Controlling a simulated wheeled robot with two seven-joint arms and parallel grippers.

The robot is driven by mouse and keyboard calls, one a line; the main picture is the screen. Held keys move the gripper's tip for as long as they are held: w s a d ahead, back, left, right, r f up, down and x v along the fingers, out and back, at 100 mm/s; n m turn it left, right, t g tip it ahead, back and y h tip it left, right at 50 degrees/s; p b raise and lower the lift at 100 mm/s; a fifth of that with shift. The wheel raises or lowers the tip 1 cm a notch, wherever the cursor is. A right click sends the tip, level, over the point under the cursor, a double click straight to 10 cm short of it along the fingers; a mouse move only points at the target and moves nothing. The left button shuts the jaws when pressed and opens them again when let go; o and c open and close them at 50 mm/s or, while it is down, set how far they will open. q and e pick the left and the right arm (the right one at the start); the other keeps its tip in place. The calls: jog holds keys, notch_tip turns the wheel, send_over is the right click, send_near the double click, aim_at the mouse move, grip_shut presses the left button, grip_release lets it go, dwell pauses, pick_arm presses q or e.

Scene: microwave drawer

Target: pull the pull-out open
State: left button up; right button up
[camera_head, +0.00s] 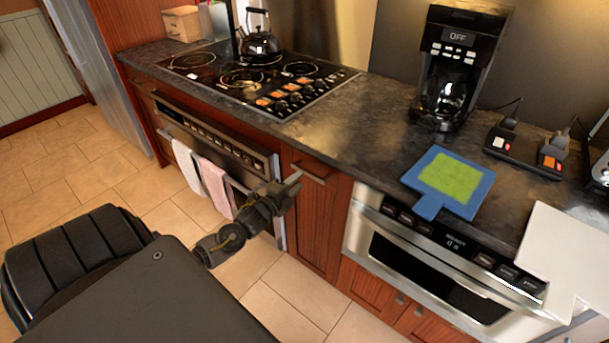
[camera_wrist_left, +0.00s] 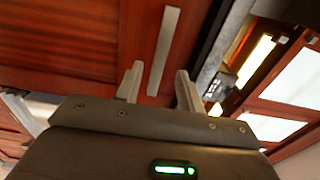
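The narrow wooden pull-out (camera_head: 318,218) stands between the oven and the microwave drawer, its front flush with the counter run. Its short grey bar handle (camera_head: 310,172) is near the top. My left gripper (camera_head: 293,187) is in front of this pull-out, just below and left of the handle. In the left wrist view, my left gripper (camera_wrist_left: 159,87) is open and empty, its two fingers apart. The handle (camera_wrist_left: 164,50) shows beyond and between the fingertips; contact cannot be told. My right gripper is not in view.
The oven (camera_head: 215,145) with hanging towels (camera_head: 216,186) is left of the pull-out. The microwave drawer (camera_head: 440,262) is to its right, shut. The tiled floor (camera_head: 290,295) is clear.

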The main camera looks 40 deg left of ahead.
aim_at(307, 174)
pick_arm(q)
jog(key=shift+w, duration=2.3)
grip_shut()
